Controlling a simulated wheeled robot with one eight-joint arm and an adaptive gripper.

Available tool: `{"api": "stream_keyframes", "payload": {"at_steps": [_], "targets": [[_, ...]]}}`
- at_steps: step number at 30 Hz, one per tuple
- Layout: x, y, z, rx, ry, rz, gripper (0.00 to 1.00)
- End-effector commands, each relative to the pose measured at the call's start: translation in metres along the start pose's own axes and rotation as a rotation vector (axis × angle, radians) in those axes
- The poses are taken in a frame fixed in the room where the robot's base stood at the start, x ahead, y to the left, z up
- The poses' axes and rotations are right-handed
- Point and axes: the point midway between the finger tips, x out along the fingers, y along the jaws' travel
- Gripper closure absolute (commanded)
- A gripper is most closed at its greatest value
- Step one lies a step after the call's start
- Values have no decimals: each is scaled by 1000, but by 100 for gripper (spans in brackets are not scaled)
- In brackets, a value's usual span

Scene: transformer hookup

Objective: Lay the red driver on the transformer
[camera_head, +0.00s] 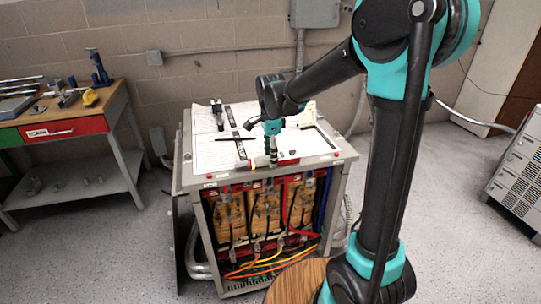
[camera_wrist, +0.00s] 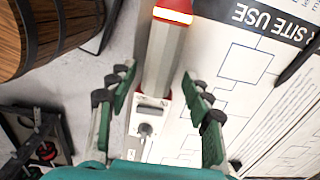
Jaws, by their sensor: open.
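The transformer (camera_head: 205,182) is an open-fronted metal cabinet with a pale, paper-covered top. My gripper (camera_head: 272,155) is low over the front part of that top, pointing down. In the wrist view my gripper (camera_wrist: 158,82) is open, its green fingers on either side of a grey tool (camera_wrist: 160,60) with red parts and a glowing orange band. The fingers look apart from it. I cannot tell whether this tool is the red driver. A small red patch (camera_head: 288,162) shows beside the gripper in the head view, too small to identify.
A dark tool (camera_head: 217,112) and dark strips lie on the transformer top. A workbench (camera_head: 115,108) with tools stands left, a grey cabinet (camera_head: 520,170) right. A wooden barrel (camera_wrist: 60,25) is beside the transformer in the wrist view. Open floor lies between.

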Motion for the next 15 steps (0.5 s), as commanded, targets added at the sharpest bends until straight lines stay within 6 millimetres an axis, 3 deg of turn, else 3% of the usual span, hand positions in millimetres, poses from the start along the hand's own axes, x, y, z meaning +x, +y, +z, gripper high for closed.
{"api": "stream_keyframes", "payload": {"at_steps": [8,15], "targets": [[-11,0,0,0,0,0,50],[-53,0,0,0,0,0,50]]}}
